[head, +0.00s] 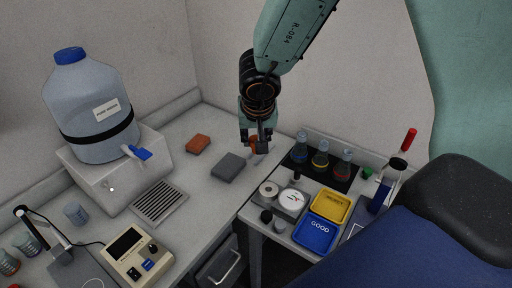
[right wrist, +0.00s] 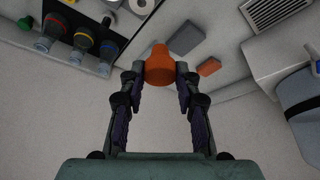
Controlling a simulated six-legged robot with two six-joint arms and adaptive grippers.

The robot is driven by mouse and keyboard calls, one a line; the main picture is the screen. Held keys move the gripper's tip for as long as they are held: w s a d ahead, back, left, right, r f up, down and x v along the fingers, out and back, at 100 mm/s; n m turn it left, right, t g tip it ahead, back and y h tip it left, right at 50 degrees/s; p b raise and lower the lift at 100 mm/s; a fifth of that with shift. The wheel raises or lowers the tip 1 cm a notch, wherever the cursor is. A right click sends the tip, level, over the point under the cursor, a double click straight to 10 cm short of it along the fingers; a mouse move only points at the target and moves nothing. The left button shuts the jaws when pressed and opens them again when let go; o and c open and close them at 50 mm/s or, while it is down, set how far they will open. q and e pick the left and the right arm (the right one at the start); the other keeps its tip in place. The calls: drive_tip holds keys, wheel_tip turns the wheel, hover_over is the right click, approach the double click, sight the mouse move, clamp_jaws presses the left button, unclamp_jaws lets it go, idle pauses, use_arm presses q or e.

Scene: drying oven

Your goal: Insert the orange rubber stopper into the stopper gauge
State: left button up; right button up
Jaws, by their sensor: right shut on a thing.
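The orange rubber stopper (right wrist: 160,66) is between the fingertips of my right gripper (right wrist: 160,72) in the right wrist view. In the head view my right gripper (head: 256,140) hangs above the back of the counter, and only a little of the stopper (head: 253,141) shows beside the fingers. A grey unit with a round ring (head: 269,189) and a white dial (head: 291,198), seemingly the stopper gauge, stands on the right-hand table, below and right of my gripper. It is partly cut off at the top of the wrist view. My left gripper is not in view.
A grey block (head: 228,167) and an orange-red block (head: 197,144) lie on the counter. Several flasks stand on a black rack (head: 335,177). A yellow tray (head: 330,206) and blue GOOD tray (head: 315,233) lie beside the gauge. Small dark stoppers (head: 266,216) stand in front.

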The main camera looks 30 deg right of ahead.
drive_tip(key=shift+r, duration=2.45)
drive_tip(key=shift+f, duration=0.1)
